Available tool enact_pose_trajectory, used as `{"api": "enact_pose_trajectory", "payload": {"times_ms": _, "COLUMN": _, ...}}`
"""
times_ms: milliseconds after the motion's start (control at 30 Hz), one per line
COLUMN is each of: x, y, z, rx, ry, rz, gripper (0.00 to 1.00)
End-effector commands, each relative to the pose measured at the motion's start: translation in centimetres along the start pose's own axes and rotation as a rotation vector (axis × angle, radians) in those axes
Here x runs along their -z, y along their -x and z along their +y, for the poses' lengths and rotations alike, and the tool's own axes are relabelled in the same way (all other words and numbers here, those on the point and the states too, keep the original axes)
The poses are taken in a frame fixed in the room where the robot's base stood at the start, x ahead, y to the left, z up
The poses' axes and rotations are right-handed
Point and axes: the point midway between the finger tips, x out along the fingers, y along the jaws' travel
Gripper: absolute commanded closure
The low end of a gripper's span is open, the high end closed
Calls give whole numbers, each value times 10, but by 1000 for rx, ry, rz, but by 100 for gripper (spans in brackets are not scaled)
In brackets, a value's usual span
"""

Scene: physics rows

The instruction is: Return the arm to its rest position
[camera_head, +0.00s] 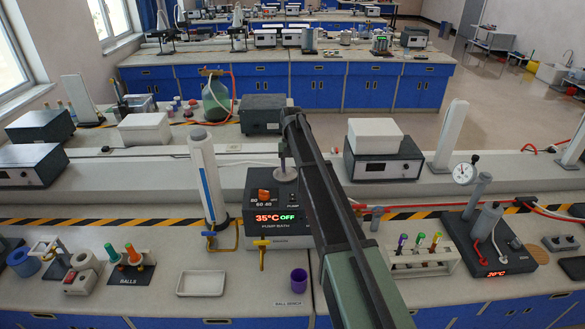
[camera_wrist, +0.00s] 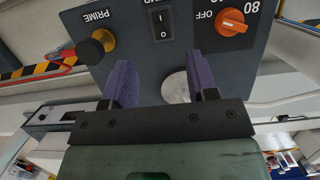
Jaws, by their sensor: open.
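My arm (camera_head: 335,200) reaches from the bottom of the head view over the pump bath (camera_head: 262,228), whose red and green display reads 35°C OFF. My gripper is not clearly visible in the head view. In the wrist view my gripper (camera_wrist: 160,65) is open, its two purple fingers apart with no object held between them. It faces the dark panel (camera_wrist: 160,20) of a device with an orange knob (camera_wrist: 232,25), a black rocker switch (camera_wrist: 161,26) and a PRIME knob (camera_wrist: 97,46). A pale round disc (camera_wrist: 176,86) shows between the fingers; contact with the panel cannot be told.
Left of the bath stand a tall white column (camera_head: 207,180), an empty white tray (camera_head: 201,282) and a BALLS rack (camera_head: 130,268). A purple cup (camera_head: 298,280) sits in front. A tube rack (camera_head: 419,262) stands right of my arm. A grey box (camera_head: 263,113) is behind.

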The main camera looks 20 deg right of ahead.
Motion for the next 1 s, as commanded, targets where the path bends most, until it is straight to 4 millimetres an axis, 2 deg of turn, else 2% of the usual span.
{"api": "enact_pose_trajectory", "payload": {"times_ms": 200, "x": 1, "y": -3, "z": 0, "rx": 2, "ry": 20, "rz": 23, "gripper": 47}}
{"api": "enact_pose_trajectory", "payload": {"times_ms": 267, "x": -22, "y": -10, "z": 4, "rx": 1, "ry": 38, "rz": 54, "gripper": 47}}
{"api": "enact_pose_trajectory", "payload": {"times_ms": 367, "x": -86, "y": -48, "z": 9, "rx": -2, "ry": 79, "rz": 114, "gripper": 47}}
{"api": "enact_pose_trajectory", "payload": {"times_ms": 500, "x": -201, "y": -128, "z": 14, "rx": -15, "ry": 155, "rz": 203, "gripper": 47}}
{"api": "enact_pose_trajectory", "payload": {"times_ms": 600, "x": -270, "y": -178, "z": 17, "rx": -25, "ry": 197, "rz": 247, "gripper": 47}}
{"api": "enact_pose_trajectory", "payload": {"times_ms": 700, "x": -314, "y": -213, "z": 19, "rx": -30, "ry": 222, "rz": 262, "gripper": 47}}
{"api": "enact_pose_trajectory", "payload": {"times_ms": 767, "x": -327, "y": -227, "z": 18, "rx": -32, "ry": 231, "rz": 261, "gripper": 47}}
{"api": "enact_pose_trajectory", "payload": {"times_ms": 800, "x": -326, "y": -231, "z": 16, "rx": -32, "ry": 236, "rz": 261, "gripper": 47}}
{"api": "enact_pose_trajectory", "payload": {"times_ms": 1000, "x": -322, "y": -224, "z": 13, "rx": -33, "ry": 240, "rz": 259, "gripper": 47}}
